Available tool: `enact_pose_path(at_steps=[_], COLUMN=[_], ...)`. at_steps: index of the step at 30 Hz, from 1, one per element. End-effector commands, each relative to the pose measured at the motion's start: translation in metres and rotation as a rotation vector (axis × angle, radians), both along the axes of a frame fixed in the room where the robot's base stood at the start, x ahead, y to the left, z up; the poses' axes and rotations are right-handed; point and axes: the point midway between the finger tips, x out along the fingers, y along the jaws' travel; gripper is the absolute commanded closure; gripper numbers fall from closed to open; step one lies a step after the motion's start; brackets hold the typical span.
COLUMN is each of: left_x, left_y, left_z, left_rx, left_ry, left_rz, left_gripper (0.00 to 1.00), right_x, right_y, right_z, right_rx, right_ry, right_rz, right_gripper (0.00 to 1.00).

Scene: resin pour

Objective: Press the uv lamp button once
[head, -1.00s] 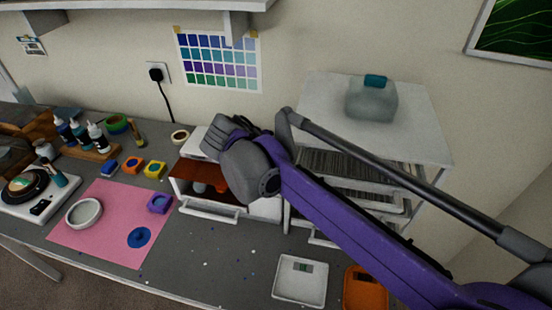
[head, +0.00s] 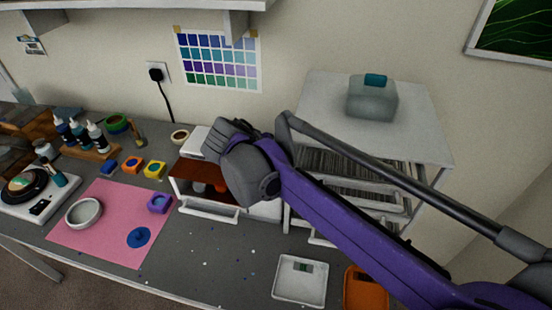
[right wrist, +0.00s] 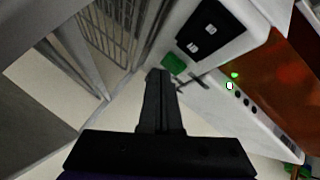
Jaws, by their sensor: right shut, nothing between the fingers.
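The UV lamp appears to be the white box with a red-brown window (head: 188,172) on the desk, partly hidden behind my right wrist in the head view. In the right wrist view its white front panel (right wrist: 262,122) carries a small white button with a green edge (right wrist: 229,86), a lit green light (right wrist: 235,75) and several dark round spots. My right gripper (right wrist: 158,76) is shut and empty. Its tip lies left of the button in that view, near a green piece (right wrist: 173,64); contact cannot be told. My left gripper is out of view.
A white wire-drawer cart (head: 425,140) with a clear container (head: 372,100) stands close on the right. A pink mat (head: 82,233) with a white ring and a purple mold lies left on the desk.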

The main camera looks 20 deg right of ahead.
Motion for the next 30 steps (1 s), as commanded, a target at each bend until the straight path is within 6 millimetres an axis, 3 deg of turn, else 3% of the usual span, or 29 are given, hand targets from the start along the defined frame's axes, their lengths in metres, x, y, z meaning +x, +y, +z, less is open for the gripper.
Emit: enact_pose_path(at_steps=[30], left_x=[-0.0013], left_y=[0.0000], left_z=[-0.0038], left_rx=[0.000], left_ry=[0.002], left_rz=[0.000], left_gripper=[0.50], right_x=[0.0001], right_y=[0.0000], right_z=[-0.0081], right_rx=[0.000], right_ry=[0.000], right_rz=[0.000], right_gripper=[1.00])
